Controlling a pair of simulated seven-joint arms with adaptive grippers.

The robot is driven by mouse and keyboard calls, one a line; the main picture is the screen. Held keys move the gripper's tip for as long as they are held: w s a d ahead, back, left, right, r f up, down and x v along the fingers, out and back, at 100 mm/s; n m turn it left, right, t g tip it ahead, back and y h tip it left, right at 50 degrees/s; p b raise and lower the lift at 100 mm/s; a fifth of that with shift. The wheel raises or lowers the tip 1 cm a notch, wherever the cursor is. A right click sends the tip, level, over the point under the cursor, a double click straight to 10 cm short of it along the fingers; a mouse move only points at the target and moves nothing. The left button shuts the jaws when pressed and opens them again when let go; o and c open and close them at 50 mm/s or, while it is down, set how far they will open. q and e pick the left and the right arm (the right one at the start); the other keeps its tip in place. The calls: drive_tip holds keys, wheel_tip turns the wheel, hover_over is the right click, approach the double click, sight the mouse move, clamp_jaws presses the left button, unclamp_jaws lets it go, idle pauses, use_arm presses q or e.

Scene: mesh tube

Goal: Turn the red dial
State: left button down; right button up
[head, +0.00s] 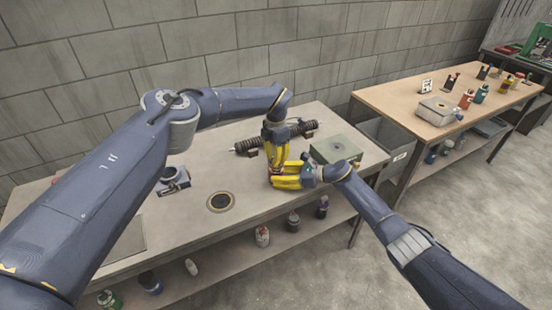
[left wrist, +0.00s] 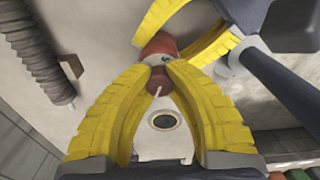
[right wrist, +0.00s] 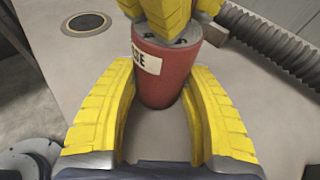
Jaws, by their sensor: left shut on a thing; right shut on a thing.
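A red can (right wrist: 166,72) with a pale label, its lettering partly cut off, stands between the fingers of my right gripper (right wrist: 158,105), which is shut on its body. In the left wrist view the can (left wrist: 160,46) shows beyond a dark red dial (left wrist: 160,82) with a thin pale pointer. My left gripper (left wrist: 162,66) is shut on the dial, one fingertip on each side. In the head view my left gripper (head: 275,172) comes from above and my right gripper (head: 274,181) from the right. There the yellow fingers mostly hide the can and dial.
A dark ribbed tube (head: 292,135) lies on supports behind the grippers. A grey-green box (head: 335,149) stands to the right. A round ringed opening (head: 220,202) and a black device (head: 173,181) are on the left. Between them the tabletop is clear. A second table (head: 385,98) is at right.

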idle(0.4)
use_arm(q)
drive_tip(key=c, duration=1.1)
unclamp_jaws()
drive_tip(key=shift+c, duration=0.2)
drive_tip(key=shift+r, duration=0.1)
wheel_tip(320, 180, up, 12)
use_arm(e)
drive_tip(key=o, duration=0.9)
drive_tip(key=shift+o, duration=0.2)
